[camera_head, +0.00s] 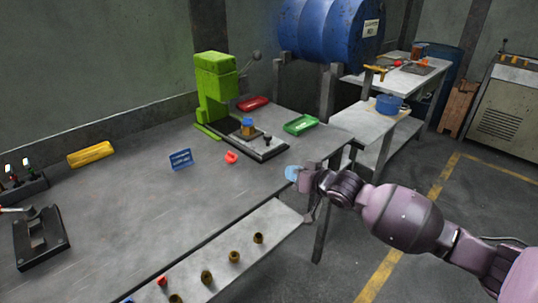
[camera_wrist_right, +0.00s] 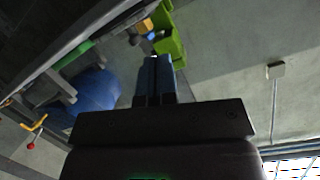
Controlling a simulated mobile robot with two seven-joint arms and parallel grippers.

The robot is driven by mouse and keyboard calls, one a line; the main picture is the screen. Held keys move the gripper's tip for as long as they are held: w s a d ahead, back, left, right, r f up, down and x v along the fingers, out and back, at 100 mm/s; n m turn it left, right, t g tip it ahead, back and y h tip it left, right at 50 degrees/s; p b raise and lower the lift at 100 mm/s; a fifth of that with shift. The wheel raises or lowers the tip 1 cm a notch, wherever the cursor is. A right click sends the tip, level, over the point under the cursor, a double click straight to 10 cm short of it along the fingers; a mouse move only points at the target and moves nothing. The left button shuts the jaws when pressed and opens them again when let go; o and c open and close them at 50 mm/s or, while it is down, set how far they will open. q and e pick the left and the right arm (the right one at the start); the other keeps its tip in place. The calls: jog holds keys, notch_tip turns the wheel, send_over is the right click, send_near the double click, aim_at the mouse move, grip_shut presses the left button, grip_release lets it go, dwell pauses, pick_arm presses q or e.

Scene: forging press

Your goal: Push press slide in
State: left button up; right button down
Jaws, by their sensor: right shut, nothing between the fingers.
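The green press (camera_head: 215,88) stands at the back of the grey workbench in the head view. Its dark slide (camera_head: 258,145) sticks out of the base toward the front right, with a small black knob (camera_head: 267,139) near its outer end. A blue and brown piece (camera_head: 248,127) sits on the slide. My right gripper (camera_head: 293,173) is at the bench's right edge, apart from the slide. Its blue fingers are shut with nothing between them. In the right wrist view the shut fingers (camera_wrist_right: 155,75) point toward the green press (camera_wrist_right: 168,35). My left gripper is not in view.
A green tray (camera_head: 300,124) lies right of the slide and a red tray (camera_head: 253,103) behind it. A red part (camera_head: 231,157) and a blue holder (camera_head: 181,159) lie left of the slide. A blue barrel (camera_head: 325,28) is behind. The bench front is mostly clear.

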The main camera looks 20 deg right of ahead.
jog(key=w+d+r+m, duration=0.1)
jog(key=w+d+m, duration=0.1)
jog(key=d+m, duration=0.3)
jog(key=m+b, duration=0.4)
jog(key=m, duration=0.5)
send_near(261, 152)
jog(key=shift+g, duration=0.3)
jog(key=x, duration=0.4)
jog(key=shift+f, duration=0.25)
jog(key=shift+w+a+r, duration=0.1)
jog(key=shift+w+a, duration=0.05)
jog(key=shift+w, duration=0.45)
jog(key=shift+w+a, duration=0.1)
jog(key=shift+w, duration=0.25)
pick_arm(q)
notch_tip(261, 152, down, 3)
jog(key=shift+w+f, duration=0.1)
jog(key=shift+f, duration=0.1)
pick_arm(e)
jog(key=shift+r, duration=0.1)
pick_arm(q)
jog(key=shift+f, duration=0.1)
